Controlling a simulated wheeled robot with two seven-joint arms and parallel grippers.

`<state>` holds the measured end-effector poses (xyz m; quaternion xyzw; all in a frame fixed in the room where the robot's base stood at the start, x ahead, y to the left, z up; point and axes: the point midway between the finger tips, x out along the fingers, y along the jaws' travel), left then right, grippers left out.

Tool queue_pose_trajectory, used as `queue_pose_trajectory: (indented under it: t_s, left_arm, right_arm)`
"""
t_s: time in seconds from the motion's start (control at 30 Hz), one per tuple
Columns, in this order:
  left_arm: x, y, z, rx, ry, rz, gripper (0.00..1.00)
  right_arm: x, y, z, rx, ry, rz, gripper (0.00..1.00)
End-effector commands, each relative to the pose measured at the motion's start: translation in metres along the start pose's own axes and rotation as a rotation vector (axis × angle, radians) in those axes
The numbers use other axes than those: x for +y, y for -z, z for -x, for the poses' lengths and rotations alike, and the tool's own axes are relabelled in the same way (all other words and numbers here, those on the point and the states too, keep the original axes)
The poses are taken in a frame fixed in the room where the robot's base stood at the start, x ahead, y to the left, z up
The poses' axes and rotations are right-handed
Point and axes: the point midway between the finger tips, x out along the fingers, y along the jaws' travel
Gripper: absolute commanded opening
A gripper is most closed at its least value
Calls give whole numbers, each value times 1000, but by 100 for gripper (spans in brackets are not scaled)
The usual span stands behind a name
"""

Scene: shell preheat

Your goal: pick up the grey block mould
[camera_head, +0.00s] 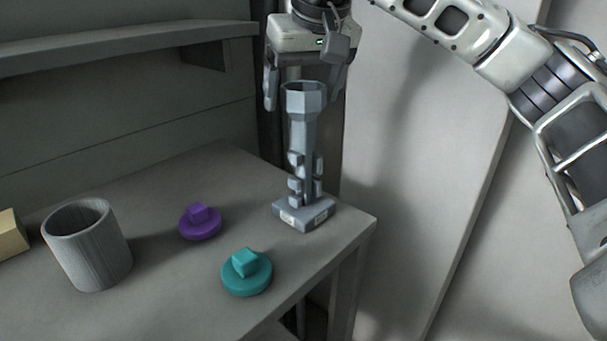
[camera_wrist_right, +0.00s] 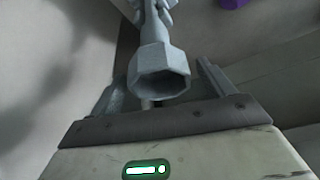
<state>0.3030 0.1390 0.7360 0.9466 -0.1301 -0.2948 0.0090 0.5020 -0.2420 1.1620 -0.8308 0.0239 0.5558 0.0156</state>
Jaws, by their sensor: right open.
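The grey block mould (camera_head: 303,135) stands upright near the table's right corner, with a faceted cup on top, a narrow stem with small blocks and a square base. Its open cup also shows large in the right wrist view (camera_wrist_right: 160,72). My right gripper (camera_head: 304,98) points down over the mould, open. Its two fingers show on either side of the cup, with gaps visible; I cannot tell exactly how deep the cup sits between them. In the wrist view the fingers (camera_wrist_right: 163,85) flank the cup. My left gripper is not in view.
A purple knobbed disc (camera_head: 200,224) and a teal knobbed disc (camera_head: 246,275) lie left of the mould on the grey table (camera_head: 222,165). A grey cylindrical pot (camera_head: 88,248) and a yellow block (camera_head: 11,236) stand further left. A shelf (camera_head: 120,42) runs above the table's back.

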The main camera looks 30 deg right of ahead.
Motion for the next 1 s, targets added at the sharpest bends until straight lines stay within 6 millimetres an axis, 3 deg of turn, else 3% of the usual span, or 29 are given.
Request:
queue_pose_trajectory:
  t_s: [0.13, 0.4, 0.6, 0.7, 1.0]
  left_arm:
    - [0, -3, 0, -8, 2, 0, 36]
    - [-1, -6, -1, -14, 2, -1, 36]
    - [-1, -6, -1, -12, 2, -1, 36]
    - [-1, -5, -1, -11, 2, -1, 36]
    - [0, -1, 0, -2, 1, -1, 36]
  right_arm:
    - [0, 0, -17, 0, 1, 0, 81]
    - [0, 0, -20, 1, 1, 0, 81]
    - [0, 0, -20, 1, 1, -1, 25]
    - [0, 1, -19, 4, 2, -1, 2]
    - [0, 2, -17, 5, 2, -1, 2]
